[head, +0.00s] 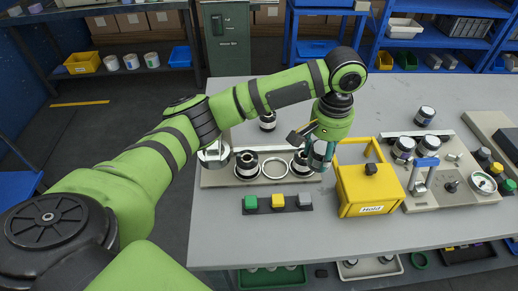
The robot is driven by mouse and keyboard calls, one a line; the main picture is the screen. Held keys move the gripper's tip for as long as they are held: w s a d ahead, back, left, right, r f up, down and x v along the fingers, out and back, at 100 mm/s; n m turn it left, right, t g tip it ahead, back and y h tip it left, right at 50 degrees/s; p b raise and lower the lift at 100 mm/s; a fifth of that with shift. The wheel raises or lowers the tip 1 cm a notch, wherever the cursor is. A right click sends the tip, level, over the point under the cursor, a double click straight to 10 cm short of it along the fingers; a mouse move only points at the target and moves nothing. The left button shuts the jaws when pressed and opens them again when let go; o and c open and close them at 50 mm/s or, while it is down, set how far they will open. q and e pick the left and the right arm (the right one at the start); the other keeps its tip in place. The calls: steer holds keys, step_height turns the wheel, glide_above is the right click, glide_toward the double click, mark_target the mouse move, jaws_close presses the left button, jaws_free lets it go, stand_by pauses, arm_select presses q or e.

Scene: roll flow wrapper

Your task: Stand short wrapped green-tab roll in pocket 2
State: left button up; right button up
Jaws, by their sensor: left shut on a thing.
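My left gripper (319,157) points down at the right end of a grey fixture plate (222,181), between its right roll and the yellow box. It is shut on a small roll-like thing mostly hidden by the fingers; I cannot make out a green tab. On the plate, dark-and-white rolls stand at the left (246,166) and right (301,165) pockets, with an empty ring-shaped pocket (275,168) between them. I cannot read pocket numbers. Another dark roll (267,122) stands behind the plate. My right gripper is not in view.
A yellow box with a handle (368,190) stands close right of the gripper. Further right is a grey device (455,180) with rolls and a gauge. A button strip (278,203) lies in front of the plate. A metal cup (215,154) is at its left end. The front-left table is clear.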

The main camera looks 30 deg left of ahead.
arm_select(q)
steer(key=a+f, duration=0.2)
steer(key=a, duration=0.1)
steer(key=a+f+p, duration=0.1)
steer(key=a+f, duration=0.1)
steer(key=a, duration=0.2)
steer(key=a+f+p, duration=0.1)
steer(key=a+f, duration=0.1)
steer(key=a, duration=0.2)
steer(key=shift+a+f, duration=0.4)
steer(key=shift+f, duration=0.4)
step_height(320, 180, down, 3)
steer(key=shift+p, duration=0.45)
steer(key=shift+f, duration=0.1)
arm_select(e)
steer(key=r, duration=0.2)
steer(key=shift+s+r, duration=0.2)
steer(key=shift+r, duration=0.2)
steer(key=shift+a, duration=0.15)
arm_select(q)
steer(key=o, duration=1.3)
steer(key=shift+f, duration=0.1)
steer(key=shift+c, duration=0.2)
